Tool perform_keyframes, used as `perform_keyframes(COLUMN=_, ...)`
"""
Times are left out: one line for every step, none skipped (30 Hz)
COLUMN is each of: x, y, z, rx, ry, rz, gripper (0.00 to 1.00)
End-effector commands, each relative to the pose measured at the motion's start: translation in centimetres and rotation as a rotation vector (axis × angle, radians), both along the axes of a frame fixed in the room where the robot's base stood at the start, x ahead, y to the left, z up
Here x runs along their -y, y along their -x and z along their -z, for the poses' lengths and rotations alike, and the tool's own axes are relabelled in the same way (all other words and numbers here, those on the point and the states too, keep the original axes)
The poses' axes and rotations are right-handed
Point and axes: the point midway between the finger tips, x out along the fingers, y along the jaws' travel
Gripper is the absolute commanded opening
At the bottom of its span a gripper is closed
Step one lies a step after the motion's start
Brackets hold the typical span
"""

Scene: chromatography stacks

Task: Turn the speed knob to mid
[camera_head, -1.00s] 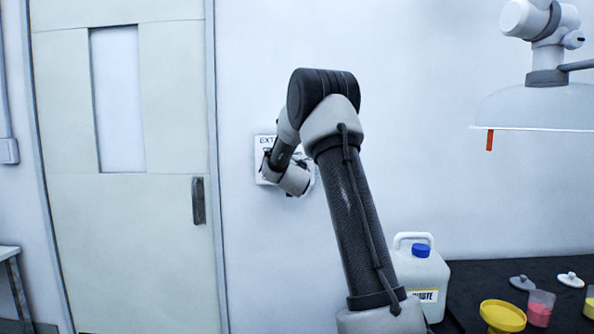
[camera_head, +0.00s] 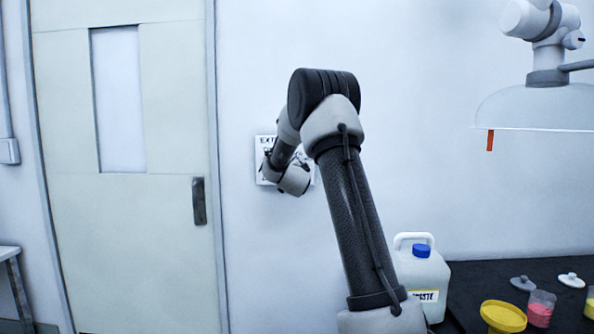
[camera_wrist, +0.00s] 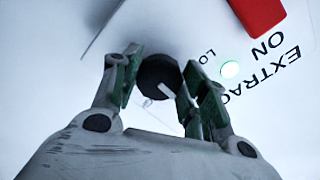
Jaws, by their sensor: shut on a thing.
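The speed knob (camera_wrist: 155,72) is round and black and sits on a white wall panel (camera_wrist: 200,30). A white pointer mark on it slants toward the lower right of the wrist view. My gripper (camera_wrist: 161,66) is shut on the knob, with one finger on each side. The letters "LO" show to the right of the knob; other scale marks are hidden or unclear. In the head view the panel (camera_head: 262,145) shows on the wall, mostly covered by my wrist, which hides the knob.
A red switch (camera_wrist: 258,12) marked "ON" and a lit pale green lamp (camera_wrist: 230,70) are right of the knob. A door (camera_head: 150,220) stands left. A waste jug (camera_head: 418,275) and powder cups stand on the dark bench at right.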

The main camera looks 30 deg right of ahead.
Motion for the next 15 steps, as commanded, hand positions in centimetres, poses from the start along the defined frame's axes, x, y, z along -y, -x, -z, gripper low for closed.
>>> perform_keyframes(x=-0.02, y=0.01, z=0.05, rx=-0.001, ry=0.0, rz=0.0, gripper=0.2)
perform_keyframes(x=-0.02, y=0.01, z=0.05, rx=-0.001, ry=0.0, rz=0.0, gripper=0.2)
perform_keyframes(x=-0.01, y=0.02, z=0.04, rx=-0.001, ry=0.0, rz=0.0, gripper=0.2)
perform_keyframes(x=-0.01, y=0.02, z=0.04, rx=-0.001, ry=0.0, rz=0.0, gripper=0.2)
perform_keyframes(x=-0.01, y=0.02, z=0.04, rx=-0.001, ry=0.0, rz=0.0, gripper=0.2)
perform_keyframes(x=-0.01, y=0.02, z=0.04, rx=-0.001, ry=0.0, rz=0.0, gripper=0.2)
perform_keyframes(x=-0.01, y=0.02, z=0.04, rx=-0.001, ry=0.0, rz=0.0, gripper=0.2)
perform_keyframes(x=0.0, y=0.02, z=0.05, rx=-0.001, ry=0.0, rz=0.0, gripper=0.47)
perform_keyframes(x=0.0, y=0.01, z=0.04, rx=-0.001, ry=0.0, rz=0.0, gripper=0.55)
perform_keyframes(x=0.0, y=0.01, z=0.04, rx=-0.001, ry=0.0, rz=0.0, gripper=0.6)
perform_keyframes(x=0.0, y=0.01, z=0.04, rx=-0.001, ry=0.0, rz=0.0, gripper=0.65)
perform_keyframes(x=0.0, y=0.01, z=0.03, rx=-0.001, ry=0.0, rz=0.0, gripper=0.65)
perform_keyframes(x=0.0, y=0.01, z=0.04, rx=-0.001, ry=0.0, rz=0.0, gripper=0.65)
perform_keyframes(x=0.0, y=0.01, z=0.03, rx=-0.001, ry=0.0, rz=0.0, gripper=0.65)
perform_keyframes(x=0.0, y=0.01, z=0.03, rx=-0.001, ry=0.0, rz=0.0, gripper=0.65)
